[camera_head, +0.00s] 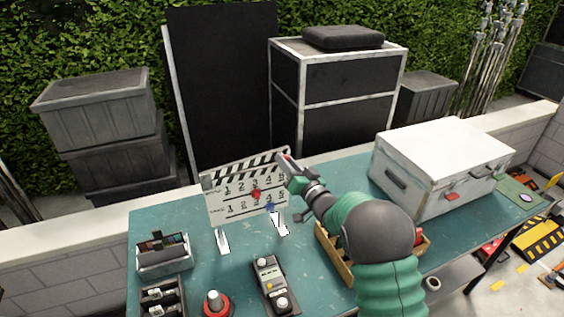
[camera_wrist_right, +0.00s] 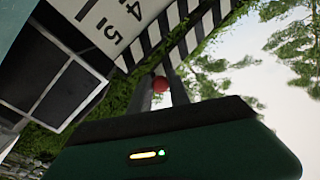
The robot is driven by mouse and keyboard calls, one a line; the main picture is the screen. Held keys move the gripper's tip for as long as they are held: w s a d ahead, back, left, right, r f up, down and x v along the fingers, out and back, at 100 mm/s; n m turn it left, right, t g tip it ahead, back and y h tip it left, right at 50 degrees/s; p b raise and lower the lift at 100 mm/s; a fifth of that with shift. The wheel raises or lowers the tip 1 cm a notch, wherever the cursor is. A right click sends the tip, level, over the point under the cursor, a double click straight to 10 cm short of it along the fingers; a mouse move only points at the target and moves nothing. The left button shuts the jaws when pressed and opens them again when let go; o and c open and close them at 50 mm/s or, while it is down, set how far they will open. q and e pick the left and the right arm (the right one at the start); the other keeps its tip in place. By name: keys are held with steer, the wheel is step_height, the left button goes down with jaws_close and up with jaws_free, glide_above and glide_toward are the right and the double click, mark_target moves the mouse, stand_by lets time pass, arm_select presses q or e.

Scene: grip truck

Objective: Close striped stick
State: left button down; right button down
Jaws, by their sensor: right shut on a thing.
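A white clapperboard (camera_head: 243,192) with numbers stands upright on two white feet on the teal table. Its black-and-white striped stick (camera_head: 243,166) runs along the top edge, tilted up toward the right with a gap at the right end. My right gripper (camera_head: 285,160) is at the right end of the stick. In the right wrist view the fingers (camera_wrist_right: 165,88) are shut on a small red knob (camera_wrist_right: 160,84) by the stripes, and the board (camera_wrist_right: 112,22) shows behind them. My left gripper is not in view.
A white case (camera_head: 440,155) stands at the table's right. A small wooden crate (camera_head: 335,258) is partly hidden behind my right arm. A red-based button (camera_head: 215,303), a control box (camera_head: 268,283) and a grey box (camera_head: 164,255) sit in front of the board.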

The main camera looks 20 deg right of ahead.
steer(key=shift+d+f+m+b, duration=0.15)
steer(key=shift+f+m+b, duration=0.65)
steer(key=shift+f, duration=0.75)
steer(key=c, duration=1.5)
jaws_free()
steer(key=shift+s, duration=0.1)
steer(key=shift+o, duration=1.5)
steer(key=shift+d, duration=0.15)
steer(key=shift+s, duration=0.1)
steer(key=s+d+f+b, duration=0.1)
steer(key=s+d+b, duration=0.1)
steer(key=s, duration=1.4)
steer(key=shift+s+d+f+b, duration=0.2)
steer(key=shift+d+f+b, duration=0.15)
steer(key=shift+b, duration=0.35)
